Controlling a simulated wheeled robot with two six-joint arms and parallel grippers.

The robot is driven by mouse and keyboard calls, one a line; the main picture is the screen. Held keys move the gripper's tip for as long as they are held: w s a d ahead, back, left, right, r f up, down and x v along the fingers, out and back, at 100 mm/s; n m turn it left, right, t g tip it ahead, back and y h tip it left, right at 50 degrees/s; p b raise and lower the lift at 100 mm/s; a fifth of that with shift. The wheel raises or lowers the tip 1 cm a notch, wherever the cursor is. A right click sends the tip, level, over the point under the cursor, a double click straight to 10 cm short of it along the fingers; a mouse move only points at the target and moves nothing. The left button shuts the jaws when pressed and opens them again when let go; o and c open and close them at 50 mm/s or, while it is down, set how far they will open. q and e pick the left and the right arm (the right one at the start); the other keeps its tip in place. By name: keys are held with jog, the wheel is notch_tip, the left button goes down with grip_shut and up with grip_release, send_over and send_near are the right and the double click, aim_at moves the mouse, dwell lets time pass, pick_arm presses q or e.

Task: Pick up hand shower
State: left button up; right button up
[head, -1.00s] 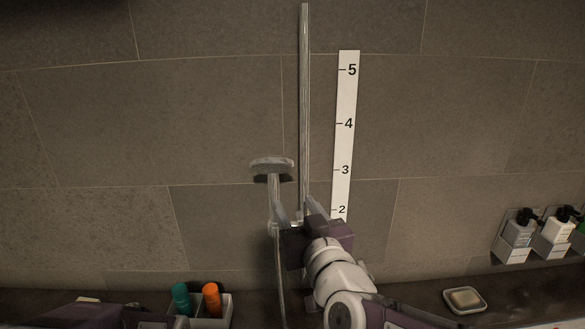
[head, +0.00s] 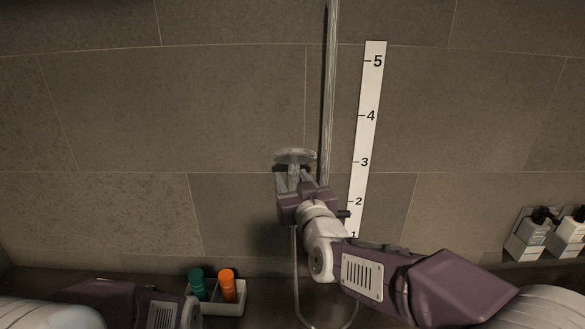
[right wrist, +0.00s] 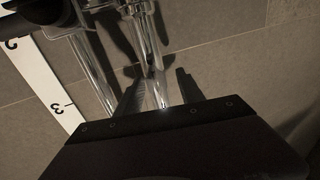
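The chrome hand shower (head: 295,155) is upright beside the vertical rail in the head view, its flat round head on top. My right gripper (head: 294,182) is at its handle just below the head, with a finger on each side. In the right wrist view the shiny handle (right wrist: 154,70) runs between the two dark fingers of my right gripper (right wrist: 160,90). The fingers stand apart and a gap shows, so it looks open around the handle. The lower handle is hidden behind my gripper in the head view. My left gripper is out of view.
The rail (head: 328,100) and a white numbered strip (head: 366,130) stand close right of the hand shower. A hose (head: 297,275) hangs below. A caddy (head: 225,309) with teal and orange bottles is at the bottom. Pump bottles (head: 532,232) are at the right wall.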

jog(key=shift+s+d, duration=0.2)
jog(key=shift+d, duration=0.15)
grip_shut()
jog(key=shift+w+a, duration=0.1)
jog(key=shift+a, duration=0.05)
jog(key=shift+a, duration=0.1)
jog(key=shift+r, duration=0.15)
notch_tip(320, 180, up, 8)
jog(key=shift+r+p, duration=0.2)
jog(key=shift+p, duration=0.95)
notch_tip(320, 180, up, 10)
jog(key=p, duration=0.6)
jog(key=shift+f, duration=0.15)
